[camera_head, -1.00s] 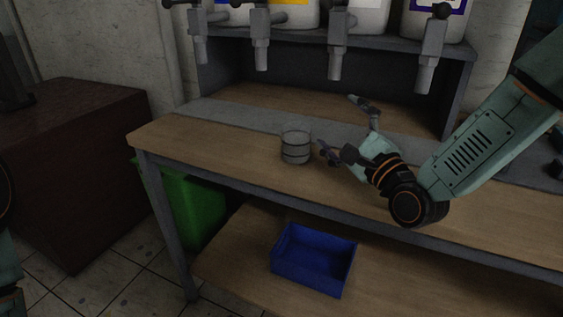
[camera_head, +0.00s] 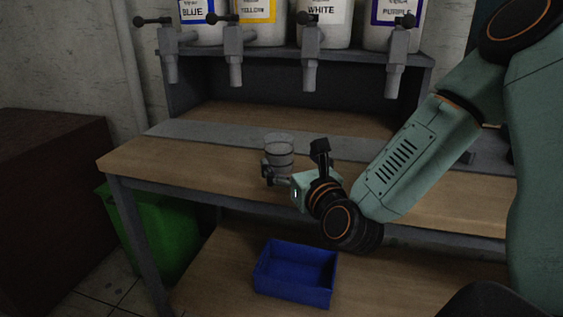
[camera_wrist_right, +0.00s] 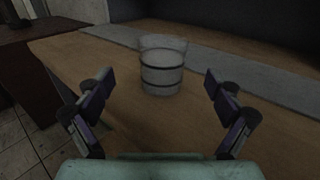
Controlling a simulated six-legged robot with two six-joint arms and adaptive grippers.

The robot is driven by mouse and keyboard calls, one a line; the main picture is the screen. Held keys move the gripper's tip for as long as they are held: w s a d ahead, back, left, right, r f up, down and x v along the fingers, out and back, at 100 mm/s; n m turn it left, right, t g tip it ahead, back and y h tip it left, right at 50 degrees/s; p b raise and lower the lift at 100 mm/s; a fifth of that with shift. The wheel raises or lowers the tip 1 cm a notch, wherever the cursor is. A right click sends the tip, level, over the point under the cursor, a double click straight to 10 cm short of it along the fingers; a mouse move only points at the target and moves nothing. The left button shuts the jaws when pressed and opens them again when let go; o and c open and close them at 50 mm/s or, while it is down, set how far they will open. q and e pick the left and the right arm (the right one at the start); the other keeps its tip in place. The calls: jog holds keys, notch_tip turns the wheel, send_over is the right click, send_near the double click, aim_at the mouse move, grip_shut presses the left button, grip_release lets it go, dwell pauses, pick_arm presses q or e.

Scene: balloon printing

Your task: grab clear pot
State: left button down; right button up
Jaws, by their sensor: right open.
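The clear pot (camera_head: 279,149) is a see-through cup with dark bands, standing upright on the wooden tabletop. My left gripper does not show.
Dispensers with taps, labelled blue, yellow, white and purple (camera_head: 394,25), stand on a shelf behind the table (camera_head: 150,160). A blue bin (camera_head: 296,275) sits on the lower shelf. A green bin (camera_head: 165,225) stands below at left. A dark brown box (camera_head: 50,190) is further left.

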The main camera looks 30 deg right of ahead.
aim_at(284, 153)
jog(key=shift+d+f, duration=0.1)
jog(key=shift+d, duration=0.3)
jog(key=shift+a, duration=0.2)
jog(key=b+x, duration=0.1)
jog(key=x, duration=0.5)
jog(key=shift+w, duration=0.3)
jog(key=shift+w+d, duration=0.25)
jog(key=shift+w, duration=0.3)
jog(key=shift+a, duration=0.1)
jog(key=shift+c, duration=0.3)
jog(key=c, duration=1.4)
